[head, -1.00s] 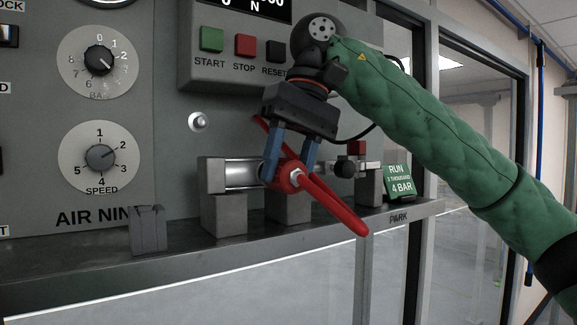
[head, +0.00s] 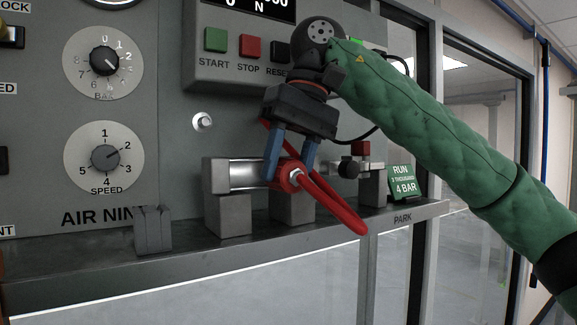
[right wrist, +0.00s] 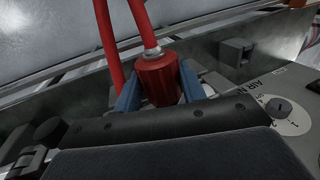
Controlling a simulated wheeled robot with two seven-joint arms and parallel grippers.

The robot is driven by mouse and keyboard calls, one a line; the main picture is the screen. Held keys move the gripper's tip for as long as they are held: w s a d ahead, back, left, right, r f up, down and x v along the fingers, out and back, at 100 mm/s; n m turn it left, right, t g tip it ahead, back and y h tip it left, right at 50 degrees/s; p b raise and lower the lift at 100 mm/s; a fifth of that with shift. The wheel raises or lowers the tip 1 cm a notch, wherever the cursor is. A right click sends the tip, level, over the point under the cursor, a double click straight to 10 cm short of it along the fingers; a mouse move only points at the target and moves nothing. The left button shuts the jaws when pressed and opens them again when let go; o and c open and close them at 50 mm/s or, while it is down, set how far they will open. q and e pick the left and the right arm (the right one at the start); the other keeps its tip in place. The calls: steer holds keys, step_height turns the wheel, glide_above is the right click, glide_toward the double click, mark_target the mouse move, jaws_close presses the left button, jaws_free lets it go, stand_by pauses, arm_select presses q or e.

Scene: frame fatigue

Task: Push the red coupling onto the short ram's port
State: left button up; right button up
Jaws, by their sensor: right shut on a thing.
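My right gripper (head: 292,163) has its blue fingers shut on the red coupling (head: 293,180), at the end of a red hose (head: 335,208). In the right wrist view the red coupling (right wrist: 159,80) sits between the blue fingers, with a metal collar where the hose enters. The short ram (head: 242,174), a bright cylinder with a grey end block, lies on grey supports on the shelf. The coupling is in front of the ram's right part and hides it. I cannot tell whether the coupling touches the port. My left gripper is not in view.
The control panel (head: 165,155) with dials stands behind. A grey notched block (head: 153,230) stands on the shelf (head: 100,263) at left. A black knob fitting (head: 348,167) and a green sign (head: 401,180) are at right.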

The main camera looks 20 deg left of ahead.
steer(key=shift+w+a, duration=0.1)
steer(key=shift+a, duration=0.05)
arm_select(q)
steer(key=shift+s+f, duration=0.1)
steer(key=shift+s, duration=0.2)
arm_select(e)
steer(key=o, duration=0.8)
steer(key=shift+c, duration=0.2)
steer(key=shift+o, duration=0.9)
steer(key=shift+w+a, duration=0.1)
steer(key=shift+w+r, duration=0.1)
steer(key=shift+r, duration=0.25)
steer(key=shift+w+r, duration=0.1)
steer(key=shift+r, duration=0.25)
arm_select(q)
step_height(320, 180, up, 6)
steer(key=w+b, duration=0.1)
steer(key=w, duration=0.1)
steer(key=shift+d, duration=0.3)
arm_select(e)
steer(key=v, duration=0.6)
